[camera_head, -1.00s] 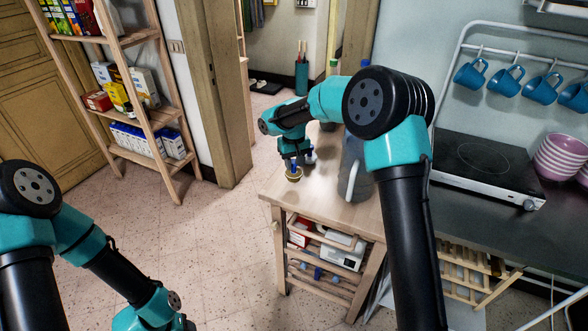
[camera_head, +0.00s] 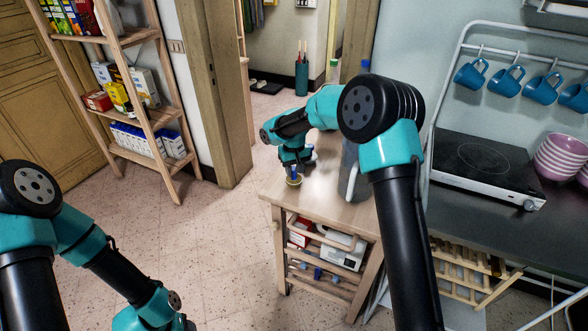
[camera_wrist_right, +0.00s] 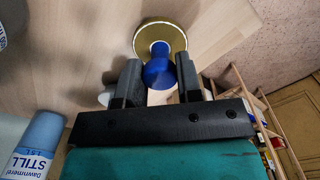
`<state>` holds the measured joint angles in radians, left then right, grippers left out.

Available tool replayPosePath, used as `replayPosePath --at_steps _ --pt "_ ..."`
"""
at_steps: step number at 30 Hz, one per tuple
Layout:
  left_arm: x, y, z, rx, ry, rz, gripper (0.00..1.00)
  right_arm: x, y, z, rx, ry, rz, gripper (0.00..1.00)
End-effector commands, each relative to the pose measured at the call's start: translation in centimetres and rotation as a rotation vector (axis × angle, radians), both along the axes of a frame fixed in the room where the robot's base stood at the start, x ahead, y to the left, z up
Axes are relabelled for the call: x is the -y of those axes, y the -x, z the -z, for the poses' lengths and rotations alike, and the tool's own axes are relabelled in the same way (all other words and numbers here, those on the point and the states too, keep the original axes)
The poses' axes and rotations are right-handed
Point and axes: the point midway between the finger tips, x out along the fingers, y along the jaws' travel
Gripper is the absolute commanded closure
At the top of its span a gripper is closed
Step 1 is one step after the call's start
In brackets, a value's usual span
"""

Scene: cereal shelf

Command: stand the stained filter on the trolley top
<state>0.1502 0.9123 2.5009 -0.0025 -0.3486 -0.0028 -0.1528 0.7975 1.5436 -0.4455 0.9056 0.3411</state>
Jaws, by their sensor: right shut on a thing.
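The filter (camera_head: 293,182) is a small round piece with a gold rim and a blue handle, low over the left edge of the wooden trolley top (camera_head: 335,207). In the right wrist view the filter (camera_wrist_right: 175,37) shows its gold rim, pale centre and blue handle. My right gripper (camera_head: 291,169) is shut on the blue handle, with a dark finger on each side in the wrist view (camera_wrist_right: 157,78). I cannot tell whether the rim touches the wood. Any stain is too small to make out. My left arm enters at lower left; its gripper is out of frame.
A grey jug (camera_head: 351,165) stands on the trolley to the right of the filter. A blue-labelled water bottle (camera_wrist_right: 38,140) shows in the wrist view. The trolley's front is bare. A hotplate (camera_head: 470,165) sits on the counter at right.

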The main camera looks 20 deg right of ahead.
Motion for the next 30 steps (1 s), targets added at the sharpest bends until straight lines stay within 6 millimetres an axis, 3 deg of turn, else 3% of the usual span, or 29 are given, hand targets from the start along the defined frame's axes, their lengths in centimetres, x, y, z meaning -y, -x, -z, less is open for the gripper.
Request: replayPosePath --at_steps 4,5,12,23,30 --pt "0.0 0.0 0.0 0.0 0.0 0.0 0.51 0.0 0.0 0.3 -0.001 0.0 0.0 1.0" --pt "0.0 0.0 0.0 0.0 0.0 0.0 0.51 0.0 0.0 0.3 -0.001 0.0 0.0 0.66" --pt "0.0 0.0 0.0 0.0 0.0 0.0 0.51 0.0 0.0 0.3 0.0 0.0 0.0 0.43" --pt "0.0 0.0 0.0 0.0 0.0 0.0 0.51 0.0 0.0 -0.1 0.001 0.0 0.0 0.42" --pt "0.0 0.0 0.0 0.0 0.0 0.0 0.51 -0.1 0.0 -2.8 0.002 0.0 0.0 0.42"
